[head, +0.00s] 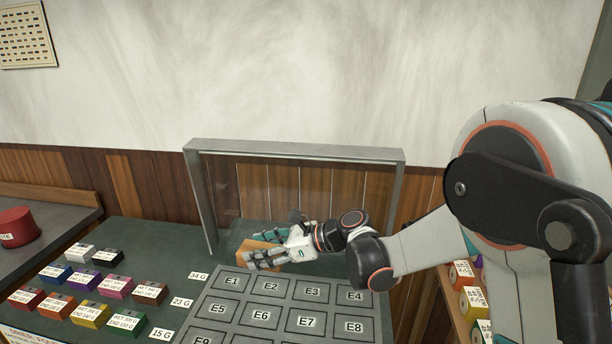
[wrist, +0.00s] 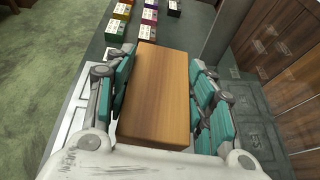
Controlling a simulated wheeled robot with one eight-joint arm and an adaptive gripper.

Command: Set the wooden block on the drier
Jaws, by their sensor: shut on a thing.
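The wooden block (wrist: 158,95) is a plain brown rectangular piece between the teal finger pads in the wrist view. My gripper (wrist: 163,76) is shut on it from both sides. In the head view the block (head: 258,247) shows as an orange-brown patch, partly hidden by my gripper (head: 264,259). They are at the far side of the counter, just beyond the E1 and E2 cells. A grey metal frame (head: 295,149) with a clear pane stands around this spot.
A grey grid panel (head: 237,300) with labelled cells lies on the green counter (head: 150,240). Several small coloured labelled blocks (head: 86,279) stand at left. A red round container (head: 17,227) is on the far-left counter. A shelf (head: 455,300) of coloured containers is at right.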

